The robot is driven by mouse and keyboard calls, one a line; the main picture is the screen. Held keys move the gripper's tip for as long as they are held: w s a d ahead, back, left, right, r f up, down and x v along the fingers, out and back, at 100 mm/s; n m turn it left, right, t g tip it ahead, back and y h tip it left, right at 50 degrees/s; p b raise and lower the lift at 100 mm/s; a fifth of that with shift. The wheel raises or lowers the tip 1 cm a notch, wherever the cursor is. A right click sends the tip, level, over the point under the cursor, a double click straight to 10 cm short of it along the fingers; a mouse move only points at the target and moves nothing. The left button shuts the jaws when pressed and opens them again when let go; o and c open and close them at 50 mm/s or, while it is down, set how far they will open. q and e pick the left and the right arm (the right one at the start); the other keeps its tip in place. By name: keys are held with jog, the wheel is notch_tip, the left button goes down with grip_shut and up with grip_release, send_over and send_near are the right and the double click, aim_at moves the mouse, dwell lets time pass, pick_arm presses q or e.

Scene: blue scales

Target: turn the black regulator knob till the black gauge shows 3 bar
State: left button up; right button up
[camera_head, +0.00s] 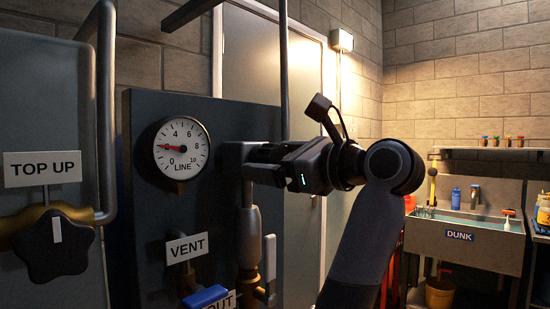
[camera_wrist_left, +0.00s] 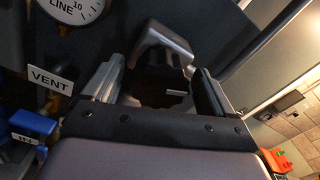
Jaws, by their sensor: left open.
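The round gauge (camera_head: 181,148) marked LINE has a black rim and a white dial on the dark panel. Its red needle points left, at about 2. Its lower edge also shows in the wrist view (camera_wrist_left: 70,8). My left gripper (camera_head: 247,163) is at the panel, right of the gauge. In the wrist view, my left gripper (camera_wrist_left: 158,88) is open, with its fingers on either side of a black knob (camera_wrist_left: 158,80) with a pale mark. I cannot tell whether they touch it. My gripper hides this knob in the head view.
Another black knob (camera_head: 58,243) sits under the TOP UP sign (camera_head: 42,168) at the left. A VENT sign (camera_head: 187,247) and a blue handle (camera_head: 206,296) are below the gauge. A vertical pipe (camera_head: 284,70) runs behind my gripper. A sink (camera_head: 465,235) stands far right.

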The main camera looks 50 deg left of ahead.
pick_arm(q)
jog(key=shift+a, duration=0.1)
jog(key=c, duration=1)
jog(key=shift+m+p, duration=0.45)
jog(key=shift+m, duration=2.45)
jog(key=o, duration=1)
jog(key=d+b, duration=0.1)
jog(key=d, duration=0.6)
jog(key=shift+w+d, duration=0.15)
jog(key=shift+w, duration=0.25)
